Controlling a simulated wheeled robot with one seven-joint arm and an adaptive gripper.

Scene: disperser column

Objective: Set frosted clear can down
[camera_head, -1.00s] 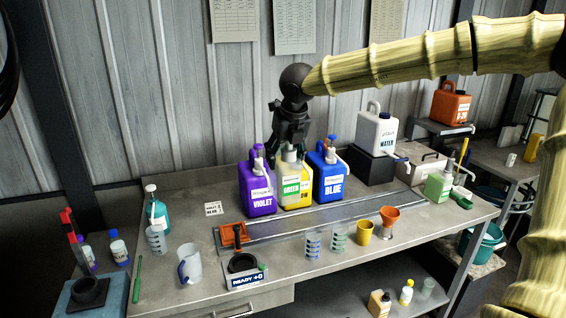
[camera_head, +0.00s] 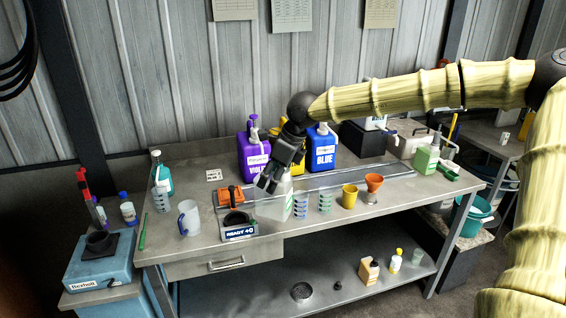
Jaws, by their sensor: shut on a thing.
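The frosted clear can (camera_head: 279,204) is a pale, translucent jug near the front middle of the bench, just left of the graduated beakers. My gripper (camera_head: 268,184) is shut on its top from above, and my fingers and wrist hide its cap and handle. The can looks upright. I cannot tell whether its base touches the bench top (camera_head: 330,213) or hangs slightly above it.
Violet (camera_head: 254,158), yellow (camera_head: 297,166) and blue (camera_head: 322,156) jugs stand behind. Close by are an orange tray (camera_head: 229,195), the READY scale (camera_head: 239,231), two graduated beakers (camera_head: 301,206), a yellow cup (camera_head: 349,196) and an orange funnel (camera_head: 373,184).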

